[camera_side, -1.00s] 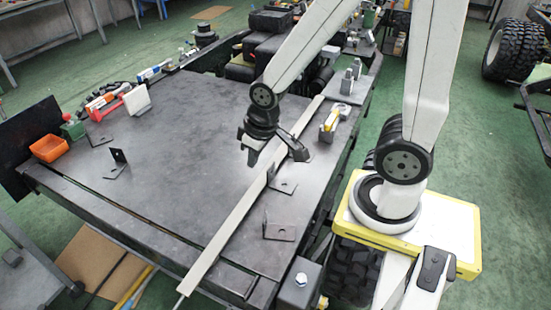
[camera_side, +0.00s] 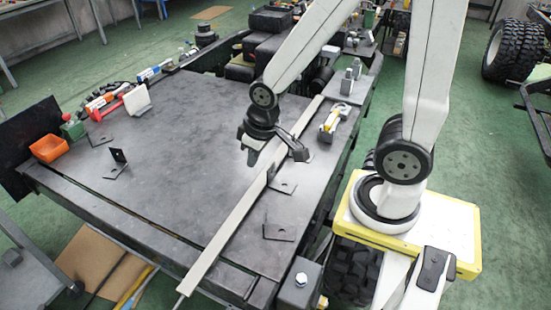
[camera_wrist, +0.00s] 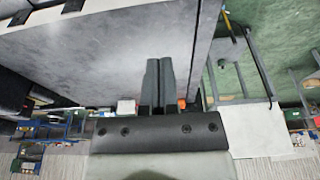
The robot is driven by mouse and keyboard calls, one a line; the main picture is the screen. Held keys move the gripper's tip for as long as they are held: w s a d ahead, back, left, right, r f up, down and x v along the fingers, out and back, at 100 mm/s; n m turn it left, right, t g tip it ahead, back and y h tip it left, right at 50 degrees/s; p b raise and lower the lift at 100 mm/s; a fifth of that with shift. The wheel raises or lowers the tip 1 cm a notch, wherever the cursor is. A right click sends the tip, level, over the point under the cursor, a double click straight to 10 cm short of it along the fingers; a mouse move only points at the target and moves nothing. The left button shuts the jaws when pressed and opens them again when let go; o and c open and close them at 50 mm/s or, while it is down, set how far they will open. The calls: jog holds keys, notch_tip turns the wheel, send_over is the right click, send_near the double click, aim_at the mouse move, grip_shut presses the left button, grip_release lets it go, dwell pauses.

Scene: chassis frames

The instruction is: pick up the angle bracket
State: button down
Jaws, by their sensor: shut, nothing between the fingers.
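Several dark angle brackets rest on the grey table (camera_side: 190,185) in the side view. One (camera_side: 118,160) stands with a raised flange at the left. Others lie near the right edge: one (camera_side: 283,187) just right of the pale bar, and one (camera_side: 279,233) nearer the front. Which one the task names, I cannot tell. My gripper (camera_side: 252,160) points down above the table, left of the pale bar, apart from the brackets. Its fingers are together and empty in the wrist view (camera_wrist: 158,85). Dark shapes at that view's top left may be brackets.
A long pale bar (camera_side: 225,238) runs along the table's right side. An orange bin (camera_side: 49,148), a red-handled tool (camera_side: 105,111) and a white block (camera_side: 137,99) stand at the left and back. The table's middle is clear.

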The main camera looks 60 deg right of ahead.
jog(key=c, duration=0.7)
grip_release()
jog(key=f+m+g, duration=0.1)
jog(key=f+m, duration=0.3)
jog(key=f, duration=0.2)
jog(key=d+f+m, duration=0.1)
jog(key=f+m, duration=0.4)
jog(key=f, duration=0.1)
jog(key=d+f+m+g, duration=0.1)
jog(key=f+m, duration=0.4)
jog(key=f, duration=0.1)
jog(key=shift+s+f+g, duration=0.2)
jog(key=shift+s+g, duration=0.1)
jog(key=shift+s, duration=0.1)
jog(key=shift+d+f, duration=0.1)
jog(key=shift+f, duration=1.15)
